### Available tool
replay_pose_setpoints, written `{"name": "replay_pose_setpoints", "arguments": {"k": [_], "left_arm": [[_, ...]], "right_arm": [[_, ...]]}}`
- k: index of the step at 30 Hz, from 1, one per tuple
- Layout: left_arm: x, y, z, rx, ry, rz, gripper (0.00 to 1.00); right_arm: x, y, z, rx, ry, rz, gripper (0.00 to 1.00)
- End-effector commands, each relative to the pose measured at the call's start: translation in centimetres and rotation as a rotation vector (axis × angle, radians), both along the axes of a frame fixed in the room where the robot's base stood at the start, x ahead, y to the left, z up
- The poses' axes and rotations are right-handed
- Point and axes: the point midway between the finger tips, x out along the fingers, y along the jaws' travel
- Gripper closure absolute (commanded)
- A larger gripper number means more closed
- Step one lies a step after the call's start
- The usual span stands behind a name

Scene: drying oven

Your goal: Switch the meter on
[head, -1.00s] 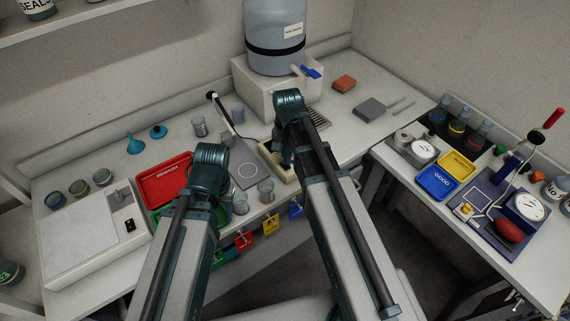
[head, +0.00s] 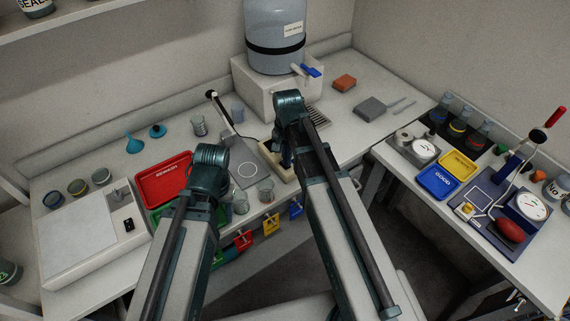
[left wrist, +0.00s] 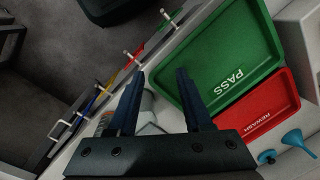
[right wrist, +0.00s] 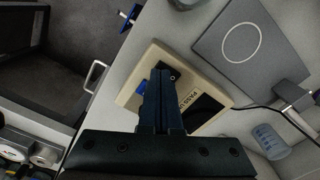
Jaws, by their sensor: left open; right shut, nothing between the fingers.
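The meter (right wrist: 153,58) is a beige box with a dark display (right wrist: 205,110), a printed label, a black switch (right wrist: 174,76) and a blue part (right wrist: 141,87) at its edge. In the head view the meter (head: 291,177) is partly hidden behind my right arm. My right gripper (right wrist: 160,74) is shut and empty, with its fingertips over the meter beside the black switch; I cannot tell whether they touch it. My left gripper (left wrist: 157,76) is open and empty, near the green PASS tray (left wrist: 225,50) and the bench's front edge.
A grey plate with a white circle (right wrist: 240,42) and a clear beaker (right wrist: 270,140) are near the meter. A red REWASH tray (head: 165,178) lies left. Coloured tags hang along the front edge. A large water container (head: 275,30) stands behind. A side bench holds other instruments.

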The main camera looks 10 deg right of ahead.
Motion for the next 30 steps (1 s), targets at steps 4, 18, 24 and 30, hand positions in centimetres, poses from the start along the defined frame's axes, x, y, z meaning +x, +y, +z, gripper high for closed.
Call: {"name": "replay_pose_setpoints", "arguments": {"k": [4,18,24,30], "left_arm": [[0.0,0.0,-0.3,0.0,0.0,0.0,0.5],[0.0,0.0,-1.0,0.0,0.0,0.0,0.5],[0.0,0.0,-0.7,0.0,0.0,0.0,0.5],[0.0,0.0,0.6,0.0,0.0,0.0,0.5]], "right_arm": [[0.0,0.0,-0.3,0.0,0.0,0.0,1.0],[0.0,0.0,-1.0,0.0,0.0,0.0,1.0],[0.0,0.0,-0.7,0.0,0.0,0.0,1.0],[0.0,0.0,0.6,0.0,0.0,0.0,1.0]]}}
